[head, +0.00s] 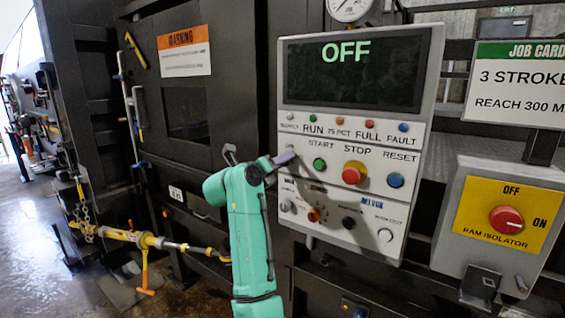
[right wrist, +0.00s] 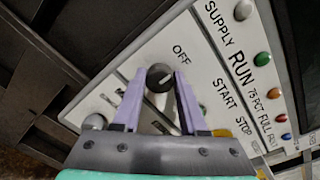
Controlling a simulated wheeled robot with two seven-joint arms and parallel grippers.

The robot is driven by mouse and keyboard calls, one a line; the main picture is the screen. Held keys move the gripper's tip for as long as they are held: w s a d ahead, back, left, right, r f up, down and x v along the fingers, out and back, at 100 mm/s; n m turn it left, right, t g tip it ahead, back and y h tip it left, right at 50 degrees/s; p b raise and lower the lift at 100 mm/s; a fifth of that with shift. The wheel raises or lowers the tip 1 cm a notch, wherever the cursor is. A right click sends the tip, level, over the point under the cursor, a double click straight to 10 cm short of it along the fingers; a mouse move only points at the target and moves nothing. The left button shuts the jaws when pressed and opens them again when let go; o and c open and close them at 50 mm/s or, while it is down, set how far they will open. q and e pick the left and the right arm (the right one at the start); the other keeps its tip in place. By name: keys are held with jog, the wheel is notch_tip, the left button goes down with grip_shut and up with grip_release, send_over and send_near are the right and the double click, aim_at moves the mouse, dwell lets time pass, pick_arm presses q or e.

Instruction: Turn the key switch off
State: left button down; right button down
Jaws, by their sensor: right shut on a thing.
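The control panel (head: 345,150) stands in the middle of the head view, and its dark screen (head: 353,73) reads OFF in green. The key switch (right wrist: 160,76) is a dark round knob with a pale mark, seen in the right wrist view next to the printed word OFF. My right gripper (right wrist: 159,88) has its purple fingers on either side of the knob and is shut on it. In the head view my right gripper (head: 284,158) reaches the panel's left edge and mostly hides the switch. My left gripper is not in view.
A red ram isolator knob (head: 506,220) is at the right. A yellow bar (head: 130,237) lies at the lower left.

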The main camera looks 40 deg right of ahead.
jog(key=shift+r, duration=0.1)
jog(key=shift+c, duration=2.2)
grip_release()
jog(key=shift+a, duration=0.1)
jog(key=b+v, duration=0.6)
jog(key=v, duration=0.8)
jog(key=shift+a, duration=0.2)
jog(key=shift+s, duration=0.1)
